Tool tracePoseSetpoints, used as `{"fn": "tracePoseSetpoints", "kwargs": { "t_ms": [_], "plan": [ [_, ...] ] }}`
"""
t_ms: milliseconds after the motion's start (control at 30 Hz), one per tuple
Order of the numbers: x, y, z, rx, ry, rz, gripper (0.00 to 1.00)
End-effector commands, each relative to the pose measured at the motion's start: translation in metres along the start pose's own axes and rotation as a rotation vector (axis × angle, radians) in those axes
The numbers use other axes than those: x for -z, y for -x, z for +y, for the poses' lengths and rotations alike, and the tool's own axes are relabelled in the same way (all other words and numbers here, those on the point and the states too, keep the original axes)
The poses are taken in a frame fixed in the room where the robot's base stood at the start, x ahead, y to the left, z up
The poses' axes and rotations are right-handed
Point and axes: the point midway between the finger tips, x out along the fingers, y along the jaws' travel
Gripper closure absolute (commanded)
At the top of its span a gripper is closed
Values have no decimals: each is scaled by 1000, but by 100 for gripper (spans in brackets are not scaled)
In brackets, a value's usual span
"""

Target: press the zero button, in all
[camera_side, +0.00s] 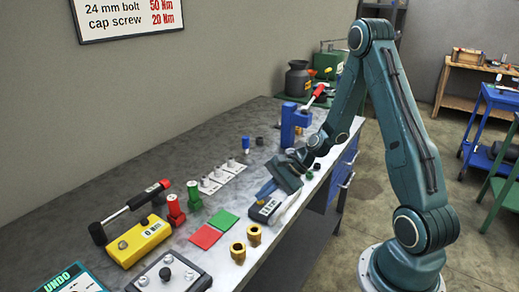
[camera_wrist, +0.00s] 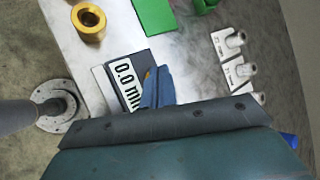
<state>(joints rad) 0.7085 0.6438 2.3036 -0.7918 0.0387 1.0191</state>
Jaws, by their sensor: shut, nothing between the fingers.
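A small dark gauge box (camera_side: 262,213) with a white readout lies on the bench below my gripper. In the wrist view the gauge box (camera_wrist: 113,72) shows a readout (camera_wrist: 126,84) starting "0.0 m"; the rest is covered. My gripper (camera_side: 264,191) points down at the gauge box, its blue fingers shut and empty. In the wrist view the gripper (camera_wrist: 158,78) overlaps the right part of the box. A small yellowish patch shows beside the fingertips. I cannot make out the zero button, and cannot tell whether the fingers touch the box.
Two brass rings (camera_side: 246,244) stand left of the box, near a green pad (camera_side: 222,220) and a red pad (camera_side: 205,236). White plates with studs (camera_side: 222,176) lie behind. A blue stand (camera_side: 290,122) is beyond my gripper. The bench's front edge is close.

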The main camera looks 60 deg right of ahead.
Motion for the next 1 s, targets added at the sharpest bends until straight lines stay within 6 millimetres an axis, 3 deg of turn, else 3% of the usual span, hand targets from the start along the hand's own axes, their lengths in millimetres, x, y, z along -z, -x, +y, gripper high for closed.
{"fn": "tracePoseSetpoints", "kwargs": {
  "t_ms": [1000],
  "plan": [
    [-8, 11, -8, -1, 0, 0, 100]
  ]
}}
